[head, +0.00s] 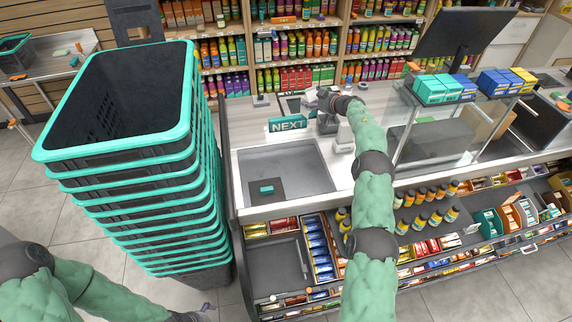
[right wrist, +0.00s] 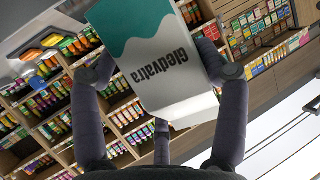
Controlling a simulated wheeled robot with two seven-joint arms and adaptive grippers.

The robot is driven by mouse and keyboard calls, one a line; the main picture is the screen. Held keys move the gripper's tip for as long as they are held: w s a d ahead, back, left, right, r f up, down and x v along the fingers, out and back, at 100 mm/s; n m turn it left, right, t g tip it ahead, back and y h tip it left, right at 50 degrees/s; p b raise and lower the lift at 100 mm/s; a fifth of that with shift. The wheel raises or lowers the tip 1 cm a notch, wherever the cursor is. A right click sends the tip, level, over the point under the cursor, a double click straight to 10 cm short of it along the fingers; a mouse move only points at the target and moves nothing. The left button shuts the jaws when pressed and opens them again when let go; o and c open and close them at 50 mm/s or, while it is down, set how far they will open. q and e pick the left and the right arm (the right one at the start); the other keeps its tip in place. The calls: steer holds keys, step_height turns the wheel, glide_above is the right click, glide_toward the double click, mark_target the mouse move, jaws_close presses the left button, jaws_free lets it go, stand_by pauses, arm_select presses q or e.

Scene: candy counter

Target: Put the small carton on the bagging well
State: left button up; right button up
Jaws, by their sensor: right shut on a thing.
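My right gripper (head: 325,104) is shut on a white and teal carton (right wrist: 160,60) with dark lettering, seen upside down in the right wrist view. The fingers press on both sides of it. In the head view the gripper is over the far part of the counter, behind the NEXT sign, and the carton is mostly hidden. The bagging well (head: 300,165) is a grey recess in the counter, nearer to me and left of my right arm. A small teal item (head: 267,188) lies in it. My left gripper (head: 203,308) is low at the bottom edge, barely visible.
A tall stack of black baskets with teal rims (head: 120,145) stands left of the counter. The NEXT sign (head: 287,123) stands behind the well. A glass case (head: 430,140) with boxes on top and a monitor (head: 465,35) are at the right. Candy shelves fill the counter front.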

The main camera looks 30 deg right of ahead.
steer(key=shift+d+r, duration=0.1)
steer(key=shift+r, duration=0.3)
steer(key=shift+s+r, duration=0.1)
steer(key=shift+r, duration=0.1)
steer(key=s+a+b, duration=0.7)
steer(key=s+a, duration=0.1)
steer(key=s, duration=0.4)
steer(key=s+a+b, duration=0.6)
steer(key=s+a, duration=0.2)
steer(key=s, duration=0.4)
steer(key=w+d+f+b, duration=0.3)
steer(key=w+d+f, duration=0.1)
steer(key=w, duration=0.3)
steer(key=shift+d+f, duration=0.3)
steer(key=shift+f, duration=0.2)
steer(key=w+f+b, duration=0.1)
steer(key=w+d+f+b, duration=0.1)
steer(key=f, duration=0.1)
steer(key=w+d+f+b, duration=0.1)
steer(key=shift+w+d+f, duration=0.15)
steer(key=shift+w+f, duration=0.2)
